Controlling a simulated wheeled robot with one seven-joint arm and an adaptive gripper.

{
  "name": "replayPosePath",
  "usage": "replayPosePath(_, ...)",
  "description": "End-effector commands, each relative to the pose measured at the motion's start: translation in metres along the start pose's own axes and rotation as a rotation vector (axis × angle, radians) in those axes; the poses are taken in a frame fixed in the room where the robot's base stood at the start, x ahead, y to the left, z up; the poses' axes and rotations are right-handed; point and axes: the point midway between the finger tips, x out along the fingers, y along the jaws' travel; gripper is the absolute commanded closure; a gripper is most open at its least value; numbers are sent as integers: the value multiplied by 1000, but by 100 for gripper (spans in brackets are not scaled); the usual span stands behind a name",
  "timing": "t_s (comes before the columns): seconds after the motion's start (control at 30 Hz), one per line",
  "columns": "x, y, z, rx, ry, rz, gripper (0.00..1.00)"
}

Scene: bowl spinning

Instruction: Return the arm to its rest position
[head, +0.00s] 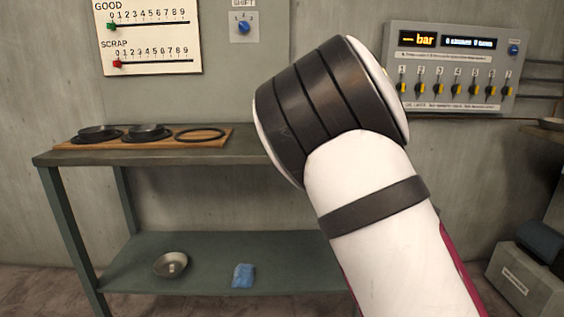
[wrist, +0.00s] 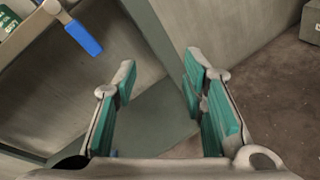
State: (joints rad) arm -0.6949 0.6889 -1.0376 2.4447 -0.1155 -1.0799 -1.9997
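My arm fills the middle and right of the head view, with its white link and dark-banded joint in front of the bench. My gripper (wrist: 160,82) shows in the wrist view only. Its two fingers with green pads stand wide apart, and nothing is between them. The gripper is hidden in the head view. Below and beyond the fingers are a greenish surface, a grey post and a brown floor.
A bench (head: 70,158) bears a wooden board (head: 110,144) with dark bowls and a ring. Its lower shelf (head: 205,265) holds a metal bowl (head: 170,265) and a blue packet (head: 243,276). A valve panel (head: 455,65) hangs at right. A blue-handled item (wrist: 82,37) is near the fingers' upper left.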

Motion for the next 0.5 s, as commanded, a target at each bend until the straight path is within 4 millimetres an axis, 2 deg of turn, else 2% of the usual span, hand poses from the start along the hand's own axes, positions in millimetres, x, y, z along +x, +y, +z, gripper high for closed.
replayPosePath(0.1,-12,-26,-9,334,73,-153,62)
replayPosePath(0.2,-28,-38,-21,592,132,-279,62)
replayPosePath(0.37,-65,-42,-39,968,215,-477,62)
replayPosePath(0.5,-107,-32,-48,1249,274,-653,62)
